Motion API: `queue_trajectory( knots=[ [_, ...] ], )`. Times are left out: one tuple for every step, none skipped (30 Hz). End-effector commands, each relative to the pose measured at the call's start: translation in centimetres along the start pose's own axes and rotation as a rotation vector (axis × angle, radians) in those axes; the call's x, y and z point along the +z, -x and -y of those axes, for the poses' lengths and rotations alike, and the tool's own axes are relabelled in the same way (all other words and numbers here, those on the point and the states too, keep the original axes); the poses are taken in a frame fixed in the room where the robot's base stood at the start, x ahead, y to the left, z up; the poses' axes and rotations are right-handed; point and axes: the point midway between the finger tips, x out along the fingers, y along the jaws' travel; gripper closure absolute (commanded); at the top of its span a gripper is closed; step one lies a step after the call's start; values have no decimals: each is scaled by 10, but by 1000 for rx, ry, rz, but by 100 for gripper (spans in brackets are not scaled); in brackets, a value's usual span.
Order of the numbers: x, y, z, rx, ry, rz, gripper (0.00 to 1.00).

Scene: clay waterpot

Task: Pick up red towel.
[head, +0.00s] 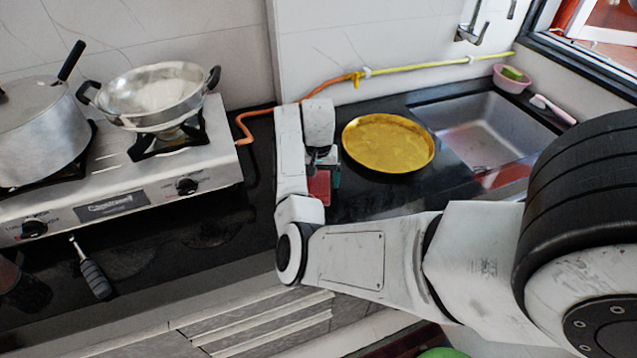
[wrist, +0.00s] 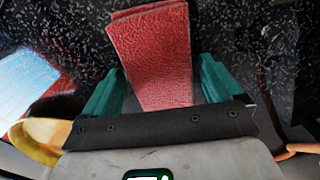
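The red towel (wrist: 155,55) is a folded, textured red cloth in the wrist view. It lies between the two teal fingers of my gripper (wrist: 162,65) and runs back under the palm. The fingers are spread wide, with a narrow gap at the right finger; the left fingertip is very close to the towel, and I cannot tell whether it touches. In the head view the towel (head: 319,187) shows as a small red patch on the black counter. My gripper (head: 325,178) is right at it, mostly hidden by my arm, with one teal finger showing.
A yellow plate (head: 388,143) lies just right of my gripper, before the steel sink (head: 485,130). A stove (head: 130,185) with a wok (head: 155,92) and a pot (head: 40,120) stands left. An orange hose (head: 300,97) runs behind. A black-handled tool (head: 94,275) lies front left.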

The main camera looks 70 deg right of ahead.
Motion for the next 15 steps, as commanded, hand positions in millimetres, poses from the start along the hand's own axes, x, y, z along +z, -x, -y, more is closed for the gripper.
queue_trajectory(
  knots=[
    [0,0,0,0,0,0,12],
    [0,0,0,0,0,0,15],
    [0,0,0,0,0,0,19],
    [0,0,0,0,0,0,22],
    [0,0,0,0,0,0,25],
    [0,0,0,0,0,0,29],
    [0,0,0,0,0,0,32],
    [0,0,0,0,0,0,34],
    [0,0,0,0,1,0,38],
    [0,0,0,0,0,0,41],
    [0,0,0,0,0,0,44],
    [0,0,0,0,0,0,48],
    [0,0,0,0,0,0,51],
    [0,0,0,0,0,0,54],
    [0,0,0,0,0,0,57]
  ],
)
